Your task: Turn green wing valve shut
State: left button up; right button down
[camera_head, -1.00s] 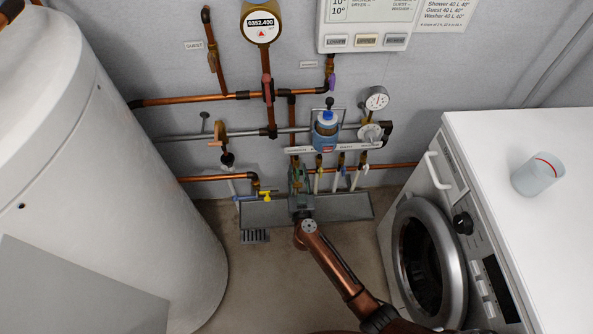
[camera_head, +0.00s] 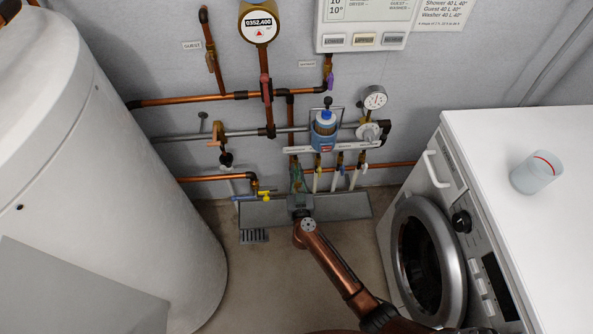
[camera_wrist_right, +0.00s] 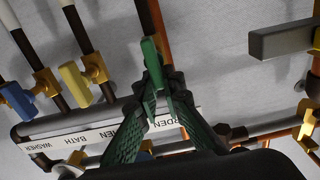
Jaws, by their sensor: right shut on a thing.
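The green wing valve (camera_wrist_right: 150,55) shows in the right wrist view on a pipe under the white label strip, by the word ending "RDEN". My right gripper (camera_wrist_right: 160,92) has its two green ribbed fingers closed together on the valve's wing. In the head view my right gripper (camera_head: 297,183) is low at the wall, below the label strip, and hides most of the valve. The wing's exact angle is hard to tell. My left gripper is not in view.
Yellow (camera_wrist_right: 75,82) and blue (camera_wrist_right: 18,100) wing valves sit beside it on neighbouring pipes. A label strip (camera_head: 333,148), blue-capped bottle (camera_head: 324,130) and gauge (camera_head: 374,97) are above. A white tank (camera_head: 100,170) stands left, a washer (camera_head: 430,255) right. A grey floor channel (camera_head: 345,206) lies below.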

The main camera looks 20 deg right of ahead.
pick_arm(q)
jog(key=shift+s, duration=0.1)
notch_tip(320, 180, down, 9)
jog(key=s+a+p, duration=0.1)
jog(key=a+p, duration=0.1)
jog(key=p, duration=0.1)
pick_arm(e)
jog(key=m, duration=0.3)
jog(key=d+f+m, duration=0.1)
jog(key=m, duration=0.3)
jog(key=d+m, duration=0.1)
jog(key=m, duration=0.2)
jog(key=shift+s+f+m, duration=0.15)
jog(key=shift+s+m, duration=0.2)
jog(key=shift+m, duration=0.05)
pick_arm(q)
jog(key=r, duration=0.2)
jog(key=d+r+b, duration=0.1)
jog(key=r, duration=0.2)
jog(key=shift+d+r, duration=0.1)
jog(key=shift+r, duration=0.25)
pick_arm(e)
jog(key=m, duration=0.2)
jog(key=f+m, duration=0.1)
jog(key=m, duration=0.4)
jog(key=shift+d+f, duration=0.2)
jog(key=shift+f, duration=0.05)
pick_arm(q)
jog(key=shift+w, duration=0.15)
